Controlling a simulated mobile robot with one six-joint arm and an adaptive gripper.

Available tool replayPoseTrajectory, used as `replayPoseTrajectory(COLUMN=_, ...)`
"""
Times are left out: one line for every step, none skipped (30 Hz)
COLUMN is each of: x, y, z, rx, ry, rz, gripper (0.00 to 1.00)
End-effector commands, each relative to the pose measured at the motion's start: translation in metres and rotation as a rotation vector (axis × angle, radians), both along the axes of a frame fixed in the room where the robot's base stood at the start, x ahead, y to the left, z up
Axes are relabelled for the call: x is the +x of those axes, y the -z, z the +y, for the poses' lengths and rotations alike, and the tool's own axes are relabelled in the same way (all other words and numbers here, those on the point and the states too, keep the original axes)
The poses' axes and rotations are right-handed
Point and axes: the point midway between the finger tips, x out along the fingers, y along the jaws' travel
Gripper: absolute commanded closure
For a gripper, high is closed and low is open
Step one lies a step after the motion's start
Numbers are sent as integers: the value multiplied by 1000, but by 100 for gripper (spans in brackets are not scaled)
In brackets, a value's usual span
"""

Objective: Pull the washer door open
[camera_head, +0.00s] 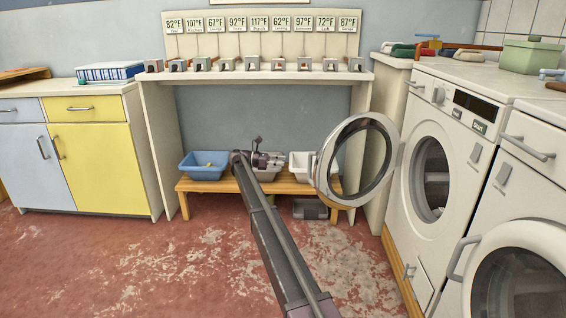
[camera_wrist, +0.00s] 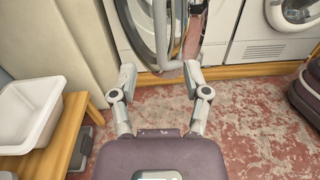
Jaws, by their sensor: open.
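The washer door (camera_head: 391,165), a round ring with a glass pane, stands swung wide open from the washer (camera_head: 450,135), whose drum opening shows. In the wrist view the door (camera_wrist: 117,25) is at the top, with its grey bar handle (camera_wrist: 161,35) reaching down near the space between my fingertips. My gripper (camera_head: 280,160) is left of the door in the head view. In the wrist view my gripper (camera_wrist: 160,70) has its two fingers spread apart. I cannot tell whether the right finger touches the handle.
A wooden bench (camera_head: 222,186) with a blue tub (camera_head: 204,172) and a white tub (camera_head: 299,160) stands behind my gripper. A second washer (camera_head: 525,200) with its door shut is at the right. Yellow and pale blue cabinets (camera_head: 95,160) are at the left. The red floor between is clear.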

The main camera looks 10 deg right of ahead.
Motion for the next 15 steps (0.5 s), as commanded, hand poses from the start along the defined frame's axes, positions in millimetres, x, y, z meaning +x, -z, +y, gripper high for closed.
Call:
replayPoseTrajectory(x=0, y=0, z=0, rx=0, ry=0, rz=0, gripper=39)
replayPoseTrajectory(x=0, y=0, z=0, rx=0, ry=0, rz=0, gripper=48)
replayPoseTrajectory(x=0, y=0, z=0, rx=1, ry=0, rz=0, gripper=60)
replayPoseTrajectory(x=-1, y=0, z=-1, rx=3, ry=-1, rz=-1, gripper=69)
replayPoseTrajectory(x=-2, y=0, z=-2, rx=6, ry=-1, rz=-2, gripper=78)
replayPoseTrajectory(x=-4, y=1, z=-4, rx=12, ry=-3, rz=-3, gripper=90)
replayPoseTrajectory(x=-5, y=2, z=-5, rx=18, ry=-4, rz=-5, gripper=99)
replayPoseTrajectory(x=-8, y=3, z=-8, rx=27, ry=-6, rz=-7, gripper=100)
replayPoseTrajectory(x=-11, y=4, z=-11, rx=42, ry=-9, rz=-11, gripper=100)
replayPoseTrajectory(x=-15, y=6, z=-15, rx=56, ry=-12, rz=-15, gripper=100)
replayPoseTrajectory(x=-19, y=8, z=-19, rx=71, ry=-15, rz=-21, gripper=100)
replayPoseTrajectory(x=-25, y=11, z=-24, rx=97, ry=-20, rz=-29, gripper=100)
replayPoseTrajectory(x=-30, y=13, z=-29, rx=119, ry=-24, rz=-35, gripper=100)
replayPoseTrajectory(x=-36, y=16, z=-35, rx=144, ry=-27, rz=-44, gripper=100)
replayPoseTrajectory(x=-44, y=21, z=-42, rx=178, ry=-32, rz=-57, gripper=100)
